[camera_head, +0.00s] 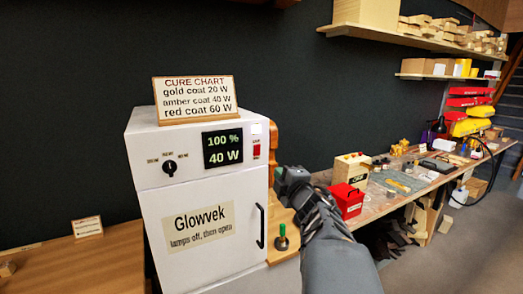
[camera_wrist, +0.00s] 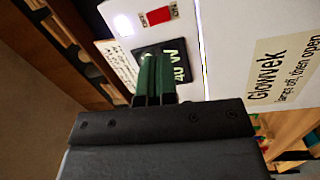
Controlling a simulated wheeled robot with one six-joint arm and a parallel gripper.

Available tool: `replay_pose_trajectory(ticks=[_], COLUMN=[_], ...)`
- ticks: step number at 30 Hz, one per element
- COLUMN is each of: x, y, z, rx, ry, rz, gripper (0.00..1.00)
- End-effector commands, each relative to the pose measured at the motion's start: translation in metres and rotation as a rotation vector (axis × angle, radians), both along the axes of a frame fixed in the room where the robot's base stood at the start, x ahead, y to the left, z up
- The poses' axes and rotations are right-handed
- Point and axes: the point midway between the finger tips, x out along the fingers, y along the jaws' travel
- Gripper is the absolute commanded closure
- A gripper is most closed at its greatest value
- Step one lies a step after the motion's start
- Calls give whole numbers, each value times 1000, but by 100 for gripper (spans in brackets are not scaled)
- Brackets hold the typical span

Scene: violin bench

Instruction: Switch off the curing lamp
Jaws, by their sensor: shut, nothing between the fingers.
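The white Glowvek curing cabinet (camera_head: 205,200) stands at centre with its door shut. Its lit display (camera_head: 222,148) reads 100 % and 40 W. A red switch (camera_head: 257,151) sits right of the display, and it also shows at the top of the wrist view (camera_wrist: 158,15). A black selector knob (camera_head: 169,167) is left of the display. My gripper (camera_head: 281,175) is at the cabinet's right side, a little below and right of the switch. In the wrist view its green fingers (camera_wrist: 154,62) are shut and empty, pointing towards the panel. I cannot tell whether they touch it.
A cure chart sign (camera_head: 195,98) stands on the cabinet. A black door handle (camera_head: 261,226) and a green-topped knob (camera_head: 282,238) are below my gripper. A red box (camera_head: 346,200) and a long cluttered bench lie to the right. A wooden table (camera_head: 75,265) is at left.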

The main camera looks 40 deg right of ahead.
Motion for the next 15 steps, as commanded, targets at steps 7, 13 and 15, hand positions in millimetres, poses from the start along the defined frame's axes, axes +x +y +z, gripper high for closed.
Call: replay_pose_trajectory(ticks=[7,13,15], x=[-9,-9,-9], y=[-7,-6,-6], z=[9,10,10], rx=[-144,-153,-153], ry=[-12,-14,-14], rz=[79,87,87], gripper=[100,100,100])
